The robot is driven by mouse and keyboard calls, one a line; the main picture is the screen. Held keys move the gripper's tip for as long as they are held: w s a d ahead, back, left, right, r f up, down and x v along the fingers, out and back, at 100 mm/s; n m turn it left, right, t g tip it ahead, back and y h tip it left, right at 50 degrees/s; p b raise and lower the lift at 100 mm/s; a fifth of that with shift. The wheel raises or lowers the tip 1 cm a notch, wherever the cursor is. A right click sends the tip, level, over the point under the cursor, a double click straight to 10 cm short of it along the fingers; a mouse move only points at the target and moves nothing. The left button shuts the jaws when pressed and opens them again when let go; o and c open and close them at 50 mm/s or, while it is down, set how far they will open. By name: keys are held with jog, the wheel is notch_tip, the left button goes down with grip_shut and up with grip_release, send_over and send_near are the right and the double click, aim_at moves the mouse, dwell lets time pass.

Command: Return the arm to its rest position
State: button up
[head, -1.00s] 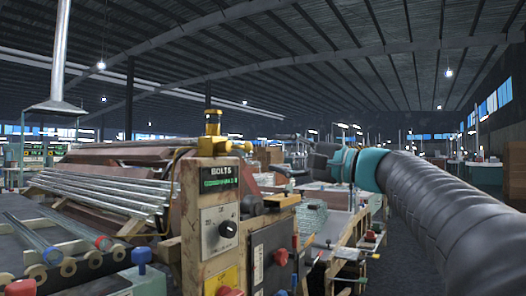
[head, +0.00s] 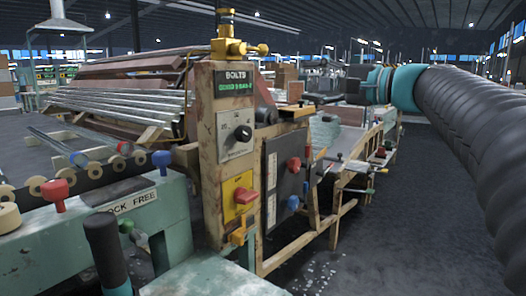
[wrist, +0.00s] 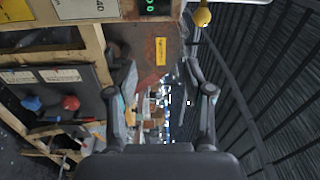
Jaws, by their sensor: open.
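My arm, in a ribbed dark sleeve with a teal joint, reaches in from the right edge of the head view. My gripper's fingers are hard to make out there, against the machinery. In the wrist view my gripper (wrist: 160,68) has its two fingers spread well apart, with nothing between them. Behind them show a brown surface with a small yellow label (wrist: 161,51) and the wooden machine frame. The wrist picture is turned sideways.
A wooden control post (head: 238,150) with dials and buttons stands in the middle, left of my arm. Glass tubes (head: 120,105) lie on a rack behind it. A green bench (head: 130,215) with rollers is at left front. Bare dark floor (head: 400,230) lies at right.

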jog(key=s+d+f+g+h, duration=0.1)
jog(key=s+f+h, duration=0.15)
jog(key=f, duration=0.55)
jog(key=s+d+f+n+g+h, duration=0.1)
jog(key=s+f+g+h, duration=0.15)
jog(key=f, duration=0.65)
jog(key=s+d+f+g+h, duration=0.1)
jog(key=f+h, duration=0.2)
jog(key=f, duration=0.5)
jog(key=s+f+n+g+h, duration=0.1)
jog(key=s+f+n+h, duration=0.2)
jog(key=s+f, duration=0.5)
jog(key=s+f+n+g+h, duration=0.1)
jog(key=s+f+n, duration=0.3)
jog(key=s+f, duration=0.4)
jog(key=s+h, duration=0.1)
jog(key=s, duration=0.3)
jog(key=shift+s+d+h, duration=0.2)
jog(key=shift+d+h, duration=0.05)
jog(key=shift+h, duration=0.15)
